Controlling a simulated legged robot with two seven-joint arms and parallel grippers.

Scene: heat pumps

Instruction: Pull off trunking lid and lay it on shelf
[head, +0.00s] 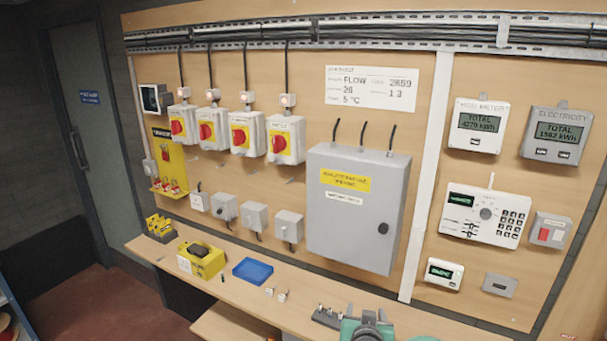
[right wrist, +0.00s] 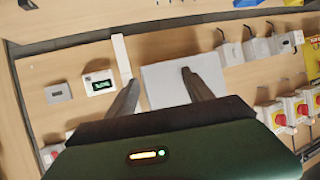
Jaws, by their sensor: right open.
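The trunking lid is a long white vertical strip (head: 427,180) on the board, right of the grey cabinet. It runs from the cable tray down to the shelf. Part of the strip shows in the right wrist view (right wrist: 121,55), and the left finger there covers its continuation. My right gripper (right wrist: 160,77) is open and empty, its fingers pointing at the board with the cabinet behind the gap. In the head view only its green and dark body (head: 367,324) shows at the bottom edge. The wooden shelf (head: 225,292) runs below the board. My left gripper is not in view.
The grey cabinet (head: 356,205) stands out left of the strip. A control panel (head: 485,215) and meters are on its right. The shelf holds a blue tray (head: 253,271), a yellow case (head: 201,260) and a small rack (head: 328,317). Bare shelf lies between several small items.

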